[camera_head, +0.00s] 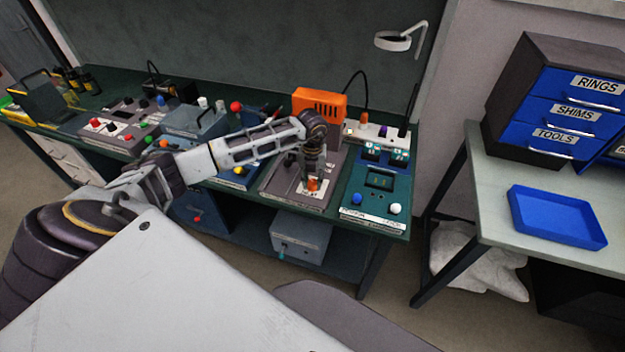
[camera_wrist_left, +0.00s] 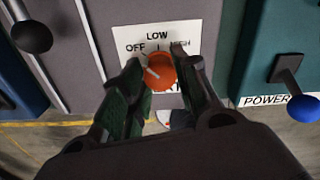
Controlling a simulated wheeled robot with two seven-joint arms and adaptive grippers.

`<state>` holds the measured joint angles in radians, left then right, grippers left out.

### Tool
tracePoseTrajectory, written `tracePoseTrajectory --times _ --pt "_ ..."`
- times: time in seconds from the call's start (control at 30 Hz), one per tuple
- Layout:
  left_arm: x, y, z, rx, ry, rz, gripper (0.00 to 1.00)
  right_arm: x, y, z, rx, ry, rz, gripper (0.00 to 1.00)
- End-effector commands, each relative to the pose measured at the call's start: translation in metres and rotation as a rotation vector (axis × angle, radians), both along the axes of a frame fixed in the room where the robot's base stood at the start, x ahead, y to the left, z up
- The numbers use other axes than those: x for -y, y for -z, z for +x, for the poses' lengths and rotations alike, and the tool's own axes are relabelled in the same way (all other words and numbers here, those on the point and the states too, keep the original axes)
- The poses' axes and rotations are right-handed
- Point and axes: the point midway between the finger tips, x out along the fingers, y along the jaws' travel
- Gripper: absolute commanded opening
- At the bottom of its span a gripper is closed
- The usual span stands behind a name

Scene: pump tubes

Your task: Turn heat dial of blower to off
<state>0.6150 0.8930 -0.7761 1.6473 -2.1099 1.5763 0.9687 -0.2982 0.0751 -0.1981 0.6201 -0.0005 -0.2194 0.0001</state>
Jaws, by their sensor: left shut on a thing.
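The orange heat dial (camera_wrist_left: 160,73) is in the middle of the left wrist view, on a white label (camera_wrist_left: 185,38) reading OFF, LOW and HIGH. Its pale pointer line aims up and left, towards OFF. My left gripper (camera_wrist_left: 159,82) has a finger on each side of the dial and is shut on it. The lower part of the label is partly hidden by the fingers. In the head view, my left gripper (camera_head: 313,182) reaches down to the dial (camera_head: 313,184) at the front of the grey panel. The orange blower (camera_head: 320,103) stands behind. My right gripper is not in view.
A teal panel (camera_head: 378,180) with a blue knob (camera_head: 357,199) and a white knob (camera_head: 395,208) is right of the dial. A black knob (camera_wrist_left: 32,36) is to its left in the wrist view. A blue tray (camera_head: 557,217) lies on the right table.

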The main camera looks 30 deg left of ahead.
Motion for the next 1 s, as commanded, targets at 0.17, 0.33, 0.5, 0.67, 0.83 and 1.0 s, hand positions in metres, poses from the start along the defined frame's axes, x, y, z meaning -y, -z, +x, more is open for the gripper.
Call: tracePoseTrajectory --times 0.17,0.33,0.5,0.67,0.83,1.0 --pt "-0.001 -0.001 0.001 0.001 -0.001 0.0 0.46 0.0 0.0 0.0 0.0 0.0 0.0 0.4" --pt "0.0 0.0 0.0 0.001 0.0 0.0 0.53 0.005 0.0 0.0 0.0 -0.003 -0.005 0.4" --pt "0.0 0.0 0.0 0.0 0.0 0.0 0.53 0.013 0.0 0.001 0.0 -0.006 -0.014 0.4" --pt "0.0 -0.003 0.0 0.001 0.0 0.0 0.53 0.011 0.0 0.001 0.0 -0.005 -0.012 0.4" --pt "0.0 -0.015 0.001 0.002 0.0 0.0 0.53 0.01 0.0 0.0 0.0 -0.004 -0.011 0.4" --pt "-0.001 -0.035 0.001 0.003 0.0 0.0 0.53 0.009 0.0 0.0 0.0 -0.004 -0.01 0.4"
